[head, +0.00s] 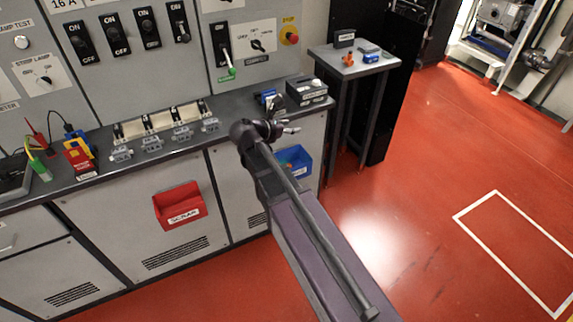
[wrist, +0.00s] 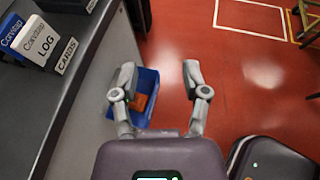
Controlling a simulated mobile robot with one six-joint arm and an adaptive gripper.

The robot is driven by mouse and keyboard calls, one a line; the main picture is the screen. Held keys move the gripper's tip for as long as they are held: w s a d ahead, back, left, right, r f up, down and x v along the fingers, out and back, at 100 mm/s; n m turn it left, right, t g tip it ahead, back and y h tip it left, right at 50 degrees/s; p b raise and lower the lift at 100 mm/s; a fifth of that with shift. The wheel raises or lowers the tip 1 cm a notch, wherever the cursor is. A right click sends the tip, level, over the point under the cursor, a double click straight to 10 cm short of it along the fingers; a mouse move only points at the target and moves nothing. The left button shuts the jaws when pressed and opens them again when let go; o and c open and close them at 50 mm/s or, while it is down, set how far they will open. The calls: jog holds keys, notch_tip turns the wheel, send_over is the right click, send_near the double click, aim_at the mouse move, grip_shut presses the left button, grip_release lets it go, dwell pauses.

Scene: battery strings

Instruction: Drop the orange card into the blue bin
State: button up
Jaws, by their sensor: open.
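The blue bin (wrist: 147,78) hangs on the front of the grey cabinet, below the counter edge, in the wrist view. An orange card (wrist: 141,103) lies inside it, partly hidden by my left finger. My gripper (wrist: 160,72) is open and empty, above the bin and slightly to its right. In the head view, the blue bin (head: 301,166) shows partly behind my arm, with a small orange patch inside. My gripper (head: 286,122) is there beside the counter's right end, above the bin.
A red bin (head: 180,206) hangs on the cabinet farther left. A small table (head: 352,62) stands behind. The red floor to the right is mostly clear.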

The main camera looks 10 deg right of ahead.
jog(key=shift+n+t, duration=0.3)
jog(key=shift+s+a+r+p, duration=0.2)
jog(key=shift+s+r+p, duration=0.65)
jog(key=shift+r+p, duration=0.3)
jog(key=shift+s+a+r+p, duration=0.2)
jog(key=shift+s+r+p, duration=0.7)
jog(key=shift+r, duration=0.3)
jog(key=s+d+f+m+g+y, duration=0.1)
jog(key=s+f+m+g+y, duration=0.1)
jog(key=s+m, duration=0.3)
jog(key=s+d+f+m+g+y, duration=0.1)
jog(key=s+f+m+g+y, duration=0.2)
jog(key=m, duration=0.8)
jog(key=s+d+f+m+g+y+p, duration=0.1)
jog(key=s+d+f+m+g+y, duration=0.1)
jog(key=s+f+m+y, duration=0.3)
jog(key=s+m+g+y, duration=0.1)
jog(key=s+m, duration=0.1)
jog(key=m, duration=0.2)
jog(key=shift+f, duration=0.2)
jog(key=shift+w+d, duration=0.1)
